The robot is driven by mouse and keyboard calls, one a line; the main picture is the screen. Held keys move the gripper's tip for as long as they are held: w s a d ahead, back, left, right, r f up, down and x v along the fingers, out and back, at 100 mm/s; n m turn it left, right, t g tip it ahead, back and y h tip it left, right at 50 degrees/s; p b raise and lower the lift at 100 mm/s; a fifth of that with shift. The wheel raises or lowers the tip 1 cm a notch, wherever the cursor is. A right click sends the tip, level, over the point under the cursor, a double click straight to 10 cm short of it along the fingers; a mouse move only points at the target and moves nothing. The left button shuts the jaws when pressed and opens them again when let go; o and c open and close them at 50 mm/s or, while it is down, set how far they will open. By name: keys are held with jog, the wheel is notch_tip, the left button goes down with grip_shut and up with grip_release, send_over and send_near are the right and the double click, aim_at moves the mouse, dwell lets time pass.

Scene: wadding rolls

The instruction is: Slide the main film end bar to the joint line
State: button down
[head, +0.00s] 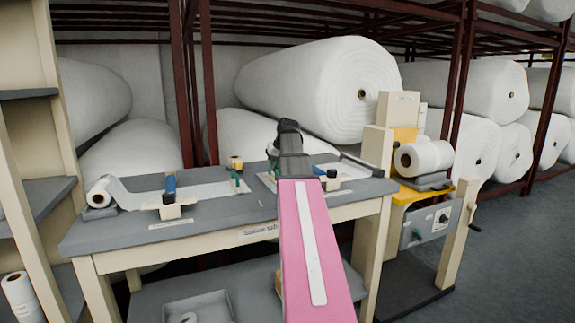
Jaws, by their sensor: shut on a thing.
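The grey worktable (100,237) carries two white film strips. The left strip (205,192) comes off a small roll (103,192) and ends near a green piece (236,180). The right strip (352,171) lies on the table's right part; its left end, beside my arm, has a green-marked bar (273,174), which I take as the main film end bar. My gripper (288,126) is over this right strip; its fingertips are hidden behind my arm. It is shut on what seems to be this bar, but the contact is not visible. A gap of bare table lies between the two green pieces.
Blue-handled blocks stand on the left strip (170,198) and right strip (332,180). An orange and grey machine (430,215) with a white roll (424,158) stands right. Large wadding rolls (320,88) fill racks behind.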

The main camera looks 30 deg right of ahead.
jog(key=a, duration=0.7)
jog(key=shift+w+a, duration=0.15)
jog(key=shift+w, duration=0.05)
jog(key=c, duration=1.1)
grip_release()
jog(key=shift+a, duration=0.1)
jog(key=shift+r, duration=0.1)
jog(key=v, duration=1)
jog(key=shift+s+r, duration=0.15)
jog(key=shift+r, duration=0.15)
